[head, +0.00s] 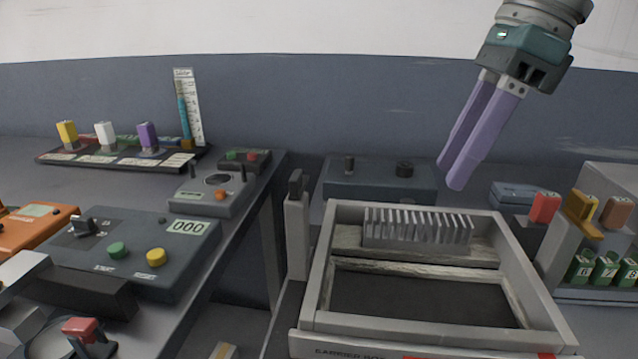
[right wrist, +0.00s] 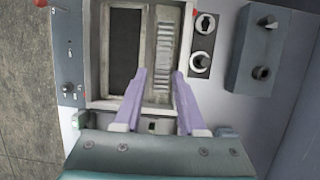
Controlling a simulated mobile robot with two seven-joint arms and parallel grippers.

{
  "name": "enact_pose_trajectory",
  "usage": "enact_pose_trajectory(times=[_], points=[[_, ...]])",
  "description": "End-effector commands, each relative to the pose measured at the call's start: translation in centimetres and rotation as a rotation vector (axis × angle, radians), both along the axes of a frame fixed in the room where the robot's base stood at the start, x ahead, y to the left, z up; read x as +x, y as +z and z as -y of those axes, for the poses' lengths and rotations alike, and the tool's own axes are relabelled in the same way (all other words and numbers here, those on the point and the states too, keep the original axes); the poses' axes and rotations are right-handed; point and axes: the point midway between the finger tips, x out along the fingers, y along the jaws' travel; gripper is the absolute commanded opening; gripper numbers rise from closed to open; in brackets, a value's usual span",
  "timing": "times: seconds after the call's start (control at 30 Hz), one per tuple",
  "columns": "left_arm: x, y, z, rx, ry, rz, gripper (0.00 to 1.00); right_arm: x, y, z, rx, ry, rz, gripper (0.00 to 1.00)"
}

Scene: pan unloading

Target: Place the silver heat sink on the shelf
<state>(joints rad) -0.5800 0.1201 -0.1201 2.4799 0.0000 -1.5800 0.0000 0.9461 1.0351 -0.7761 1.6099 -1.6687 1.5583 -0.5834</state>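The silver heat sink (head: 418,227), a finned block, lies in the back part of a grey open box (head: 318,270). In the right wrist view the heat sink (right wrist: 164,52) shows as a ribbed strip inside the box (right wrist: 95,50). My right gripper (head: 453,174) is above and behind the box, its purple fingers pointing down. In the right wrist view its fingertips (right wrist: 159,73) are apart with nothing between them, and the heat sink lies beyond them. My left gripper is not in view. I cannot tell which surface is the shelf.
A dark control box (head: 378,180) with knobs stands behind the grey box. A rack (head: 600,215) with coloured blocks stands at the right. The left bench carries a button panel (head: 140,245), a smaller control unit (head: 212,195) and a tray (head: 120,157) of coloured blocks.

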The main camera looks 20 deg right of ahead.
Motion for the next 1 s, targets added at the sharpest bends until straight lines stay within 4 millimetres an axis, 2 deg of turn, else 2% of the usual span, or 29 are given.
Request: enact_pose_trajectory(times=[0.13,0.33,0.57,0.8,1.0], points=[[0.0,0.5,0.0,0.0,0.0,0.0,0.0,-0.4,0.1,0.7,0.043,-0.005,0.053,0.4],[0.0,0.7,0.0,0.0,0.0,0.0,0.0,0.2,-2.7,-0.4,0.049,-0.004,0.058,0.4],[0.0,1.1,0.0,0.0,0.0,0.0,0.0,0.7,-4.7,-1.1,0.048,-0.004,0.058,0.4],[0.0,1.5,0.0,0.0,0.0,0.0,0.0,1.6,-8.0,-2.2,0.047,-0.005,0.057,0.4],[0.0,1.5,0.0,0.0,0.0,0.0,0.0,1.7,-8.7,-2.4,0.046,-0.004,0.059,0.4]])
